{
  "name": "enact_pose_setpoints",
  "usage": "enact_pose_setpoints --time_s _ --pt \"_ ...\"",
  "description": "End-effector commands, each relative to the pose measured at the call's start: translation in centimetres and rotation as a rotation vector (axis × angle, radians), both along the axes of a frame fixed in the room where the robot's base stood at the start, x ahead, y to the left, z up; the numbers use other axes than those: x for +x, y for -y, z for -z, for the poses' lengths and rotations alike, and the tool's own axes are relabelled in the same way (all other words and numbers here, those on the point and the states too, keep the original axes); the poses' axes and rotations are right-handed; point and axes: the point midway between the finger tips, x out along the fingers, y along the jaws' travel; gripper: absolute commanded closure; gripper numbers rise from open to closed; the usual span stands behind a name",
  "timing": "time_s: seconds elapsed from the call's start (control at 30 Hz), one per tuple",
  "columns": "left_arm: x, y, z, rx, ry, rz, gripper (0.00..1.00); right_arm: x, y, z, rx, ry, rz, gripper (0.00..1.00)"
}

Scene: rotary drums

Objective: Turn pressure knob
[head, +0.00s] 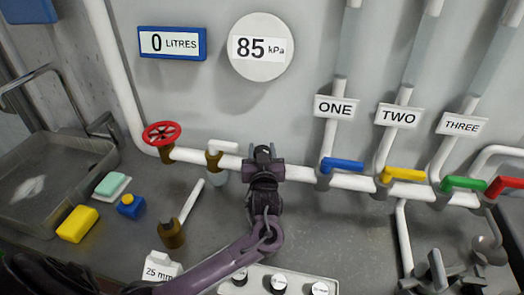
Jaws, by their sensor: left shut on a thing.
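My left gripper (263,160) reaches in from the lower left and is over the white horizontal pipe, between the white-handled valve and the blue lever. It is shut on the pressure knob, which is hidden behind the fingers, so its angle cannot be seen. A round white gauge (260,47) on the wall above reads 85 kPa.
A blue-framed display (172,43) reads 0 litres. A red wheel valve (161,133) and a white-handled valve (222,146) are left of my gripper. Blue (342,165), yellow (404,174) and green (464,183) levers are to the right. A white panel (260,287) with dark-based knobs lies below.

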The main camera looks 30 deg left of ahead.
Motion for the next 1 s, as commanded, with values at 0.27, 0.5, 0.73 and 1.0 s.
enact_pose_setpoints --time_s 0.27,0.5,0.73,1.0 --pt "0.02 0.03 0.08 0.002 -0.002 0.111 0.80 -0.05 0.14 -0.03 -0.001 -0.002 -0.001 1.00" --pt "0.11 0.27 0.01 0.001 0.000 0.191 0.80 -0.08 0.13 -0.05 -0.001 -0.002 -0.001 1.00" --pt "0.14 0.31 -0.01 0.001 0.000 0.192 0.80 -0.08 0.11 -0.05 -0.001 -0.002 -0.001 1.00" --pt "0.15 0.32 -0.01 0.001 0.000 0.192 0.35 -0.08 0.02 -0.05 0.000 -0.002 0.000 1.00"
